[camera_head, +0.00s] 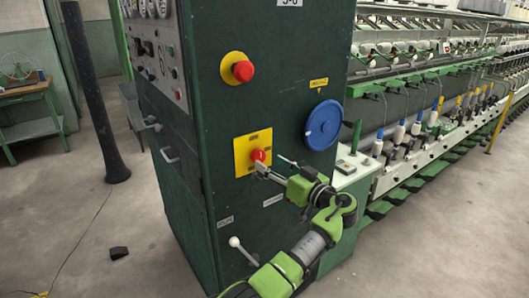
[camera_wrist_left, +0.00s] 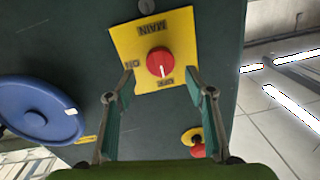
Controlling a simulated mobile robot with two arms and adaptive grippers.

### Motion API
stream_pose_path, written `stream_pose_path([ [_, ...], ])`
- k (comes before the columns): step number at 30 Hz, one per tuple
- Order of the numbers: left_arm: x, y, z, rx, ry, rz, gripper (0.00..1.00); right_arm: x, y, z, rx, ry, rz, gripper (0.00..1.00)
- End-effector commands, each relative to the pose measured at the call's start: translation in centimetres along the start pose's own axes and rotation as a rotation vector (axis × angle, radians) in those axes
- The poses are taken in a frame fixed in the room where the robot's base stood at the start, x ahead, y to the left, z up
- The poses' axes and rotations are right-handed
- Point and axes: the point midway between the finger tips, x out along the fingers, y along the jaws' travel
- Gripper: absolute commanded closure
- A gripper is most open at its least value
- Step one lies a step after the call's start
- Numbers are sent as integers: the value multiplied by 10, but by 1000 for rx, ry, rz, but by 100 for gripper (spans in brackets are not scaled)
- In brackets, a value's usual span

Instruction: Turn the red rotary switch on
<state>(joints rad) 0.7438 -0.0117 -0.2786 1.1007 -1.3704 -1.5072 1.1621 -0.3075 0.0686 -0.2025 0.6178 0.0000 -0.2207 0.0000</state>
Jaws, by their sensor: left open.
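The red rotary switch (camera_head: 258,155) sits on a yellow plate (camera_head: 242,155) on the side of a dark green cabinet. In the left wrist view the red knob (camera_wrist_left: 160,62) shows on its plate (camera_wrist_left: 125,40), which carries MAIN, ON and OFF labels. A pale mark on the knob appears to point toward the OFF label. My left gripper (camera_head: 262,169) is close to the knob, its tips just below it in the head view. In the left wrist view its open fingers (camera_wrist_left: 159,76) stand on either side of the knob, apart from it. My right gripper is not in view.
A red push button on a yellow base (camera_head: 237,67) is above the switch. A blue handwheel (camera_head: 324,125) is to its right, and a white-knobbed lever (camera_head: 235,242) is below. Spinning machines (camera_head: 430,110) run along the right. Floor to the left is mostly clear.

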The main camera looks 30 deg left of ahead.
Motion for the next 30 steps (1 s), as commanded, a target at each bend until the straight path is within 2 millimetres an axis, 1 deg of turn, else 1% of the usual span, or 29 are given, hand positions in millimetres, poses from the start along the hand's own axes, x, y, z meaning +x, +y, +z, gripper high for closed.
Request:
stream_pose_path([
  [1, 11, -1, -5, 2, 1, -1, 51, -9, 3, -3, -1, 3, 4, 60],
  [3, 22, -1, -4, 2, 0, -2, 51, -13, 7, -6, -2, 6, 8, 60],
  [6, 35, 0, -3, 1, 1, -1, 51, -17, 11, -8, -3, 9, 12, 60],
  [8, 40, 0, -2, 1, 0, 0, 51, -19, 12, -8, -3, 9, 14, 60],
  [12, 46, 0, 0, 0, -1, 2, 51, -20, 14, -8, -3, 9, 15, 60],
  [20, 47, 1, 1, 0, -1, 2, 51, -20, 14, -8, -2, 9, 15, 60],
  [21, 47, 1, 1, 0, -1, 2, 61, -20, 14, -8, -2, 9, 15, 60],
  [23, 47, 1, 0, 0, -1, 2, 77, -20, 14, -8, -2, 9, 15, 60],
  [24, 46, 1, 0, 0, -1, 2, 87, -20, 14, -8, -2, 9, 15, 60],
  [25, 46, 1, 0, 0, -1, 2, 89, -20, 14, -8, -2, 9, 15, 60],
  [30, 46, 1, 0, 2, 0, 2, 89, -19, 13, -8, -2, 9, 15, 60],
])
